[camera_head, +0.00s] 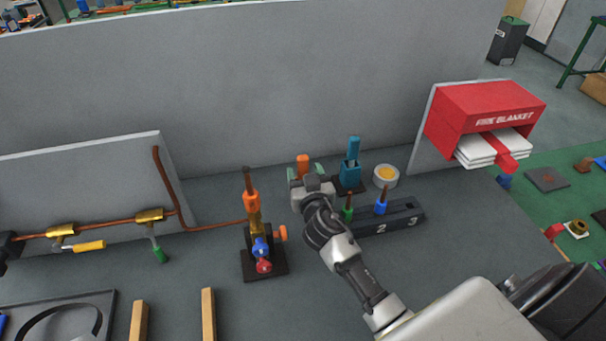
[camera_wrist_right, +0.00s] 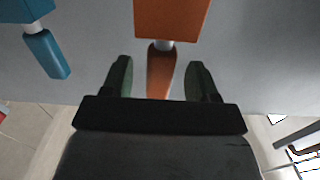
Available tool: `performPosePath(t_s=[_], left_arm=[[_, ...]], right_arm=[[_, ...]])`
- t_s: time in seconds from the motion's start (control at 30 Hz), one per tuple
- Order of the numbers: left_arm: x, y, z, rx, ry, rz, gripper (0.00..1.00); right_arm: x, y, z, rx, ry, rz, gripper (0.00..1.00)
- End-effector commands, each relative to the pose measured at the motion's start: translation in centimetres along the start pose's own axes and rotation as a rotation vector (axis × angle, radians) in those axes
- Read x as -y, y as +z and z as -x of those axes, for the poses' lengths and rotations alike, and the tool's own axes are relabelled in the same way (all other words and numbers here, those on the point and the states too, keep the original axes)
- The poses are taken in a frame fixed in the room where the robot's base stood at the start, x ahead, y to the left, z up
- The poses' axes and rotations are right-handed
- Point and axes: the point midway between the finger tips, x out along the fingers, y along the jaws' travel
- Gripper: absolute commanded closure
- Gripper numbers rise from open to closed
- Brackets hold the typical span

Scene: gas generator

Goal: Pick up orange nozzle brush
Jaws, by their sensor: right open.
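The orange nozzle brush (camera_head: 303,163) stands upright near the back wall in the head view. Its lower part is hidden behind my right gripper. In the right wrist view the brush (camera_wrist_right: 172,18) shows an orange block, a pale collar and a narrower orange piece. My right gripper (camera_head: 305,173) is open, with its two green fingers on either side of the brush. In the right wrist view the narrower orange piece lies between the fingertips (camera_wrist_right: 158,78), with a gap on each side. My left gripper is not in view.
A teal tool (camera_head: 350,170) stands close right of the brush and shows in the wrist view (camera_wrist_right: 48,55). A dark numbered rack (camera_head: 408,215) holds green and blue pieces. A burner-like fitting (camera_head: 252,222) stands left. A grey wall (camera_head: 250,90) rises behind.

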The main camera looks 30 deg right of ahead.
Motion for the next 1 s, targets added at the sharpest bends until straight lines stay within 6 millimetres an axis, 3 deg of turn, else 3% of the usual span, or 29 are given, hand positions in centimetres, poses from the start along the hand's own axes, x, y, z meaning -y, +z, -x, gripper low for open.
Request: performPosePath(t_s=[0.2, 0.5, 0.87, 1.0], left_arm=[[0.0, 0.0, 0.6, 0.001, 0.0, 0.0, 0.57], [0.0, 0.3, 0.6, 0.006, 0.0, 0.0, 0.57], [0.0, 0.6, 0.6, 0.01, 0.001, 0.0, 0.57], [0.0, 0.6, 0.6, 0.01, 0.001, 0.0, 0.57]], right_arm=[[0.0, -0.2, -3.1, -0.001, 0.0, 0.001, 0.4], [0.0, -0.1, -3.5, 0.0, 0.0, 0.0, 0.4], [0.0, -0.1, -3.5, 0.0, 0.0, 0.0, 0.94], [0.0, -0.1, -3.5, -0.001, 0.0, 0.0, 0.94]])
